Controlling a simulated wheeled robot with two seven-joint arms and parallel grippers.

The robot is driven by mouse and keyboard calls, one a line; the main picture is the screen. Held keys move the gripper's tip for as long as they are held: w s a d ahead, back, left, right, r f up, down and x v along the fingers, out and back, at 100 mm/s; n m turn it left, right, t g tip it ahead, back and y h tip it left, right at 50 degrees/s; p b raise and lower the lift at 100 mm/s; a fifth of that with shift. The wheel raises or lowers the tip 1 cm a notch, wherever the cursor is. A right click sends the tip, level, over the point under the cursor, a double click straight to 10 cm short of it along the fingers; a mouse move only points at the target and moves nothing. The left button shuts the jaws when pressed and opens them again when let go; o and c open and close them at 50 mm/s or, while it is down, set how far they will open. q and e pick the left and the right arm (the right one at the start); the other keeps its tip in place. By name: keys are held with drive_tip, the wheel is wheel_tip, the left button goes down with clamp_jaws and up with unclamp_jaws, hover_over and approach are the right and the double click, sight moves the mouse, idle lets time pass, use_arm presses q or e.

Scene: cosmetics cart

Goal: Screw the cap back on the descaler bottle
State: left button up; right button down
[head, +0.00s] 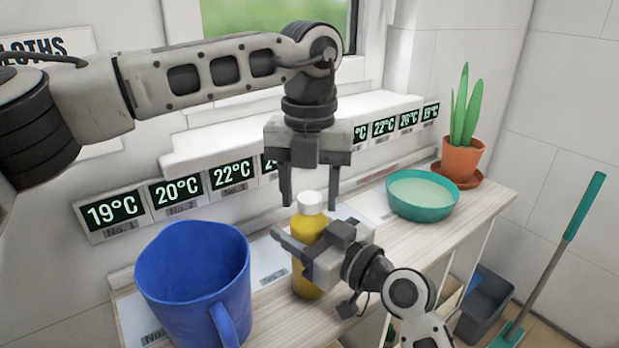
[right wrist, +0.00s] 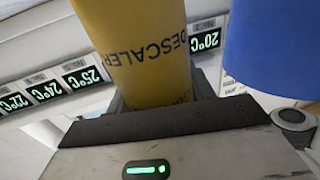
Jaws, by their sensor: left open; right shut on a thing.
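The yellow descaler bottle (head: 306,283) stands upright on the wooden counter, with a white cap (head: 310,202) at its top. I cannot tell whether the cap is seated or loose. My right gripper (head: 303,243) is shut on the bottle's body from the front right. The bottle (right wrist: 135,45), with its DESCALER lettering, fills the top of the right wrist view between the fingers. My left gripper (head: 310,203) points straight down, open, its fingertips to the left and right of the cap. The fingers look apart from the cap; their exact depth is unclear.
A blue mug (head: 195,275) stands close at the left and shows in the right wrist view (right wrist: 270,50). A teal bowl (head: 422,196) and a potted plant (head: 461,158) stand at the right. Temperature displays (head: 175,191) line the back. A bin (head: 483,305) and broom (head: 560,255) are on the floor.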

use_arm(q)
drive_tip(key=c, duration=1)
drive_tip(key=m, duration=0.8)
drive_tip(key=shift+m, duration=0.3)
drive_tip(key=m, duration=0.6)
drive_tip(key=shift+m, duration=0.4)
drive_tip(key=o, duration=1.2)
drive_tip(key=shift+c, duration=0.2)
